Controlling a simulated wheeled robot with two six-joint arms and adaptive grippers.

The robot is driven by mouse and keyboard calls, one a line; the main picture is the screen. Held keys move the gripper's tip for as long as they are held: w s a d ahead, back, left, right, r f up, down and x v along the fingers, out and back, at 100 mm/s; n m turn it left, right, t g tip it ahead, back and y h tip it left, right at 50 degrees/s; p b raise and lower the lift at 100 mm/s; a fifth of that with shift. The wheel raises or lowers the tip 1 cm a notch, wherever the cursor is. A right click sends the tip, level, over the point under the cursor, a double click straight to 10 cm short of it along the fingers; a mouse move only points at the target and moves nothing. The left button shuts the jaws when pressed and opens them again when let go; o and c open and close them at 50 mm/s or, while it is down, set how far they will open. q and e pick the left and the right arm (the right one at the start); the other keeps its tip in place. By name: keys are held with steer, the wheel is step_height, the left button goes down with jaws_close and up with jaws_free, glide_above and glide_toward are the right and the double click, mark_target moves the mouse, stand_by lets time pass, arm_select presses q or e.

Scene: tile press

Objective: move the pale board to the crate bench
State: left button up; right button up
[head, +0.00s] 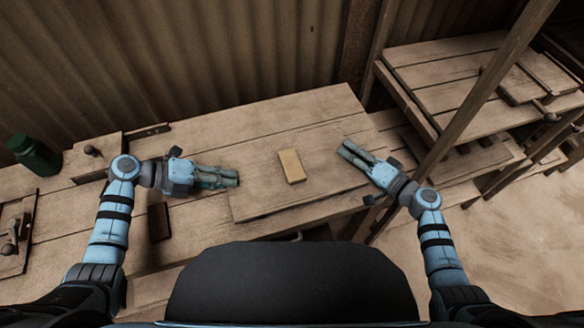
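The pale board (265,205) lies flat on the near wooden bench, with a small yellow-tan block (291,166) on top near its middle. My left gripper (237,178) is at the board's left side, its fingers pointing right and close together. My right gripper (343,148) is at the board's right side, its fingers pointing in over it and close together. Whether either gripper touches or holds the board is unclear. I cannot tell for sure which surface is the crate bench; a separate slatted bench (440,62) stands at the upper right.
A green canister (35,155) stands at the bench's far left. A dark block (158,222) lies below my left gripper. A slanting wooden post (480,92) crosses in front of the right bench. A corrugated wall (200,60) closes the back. Floor (510,240) is clear at lower right.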

arm_select(q)
jaws_close()
arm_select(e)
jaws_close()
arm_select(q)
steer(key=shift+r, duration=0.15)
arm_select(e)
steer(key=shift+r, duration=0.15)
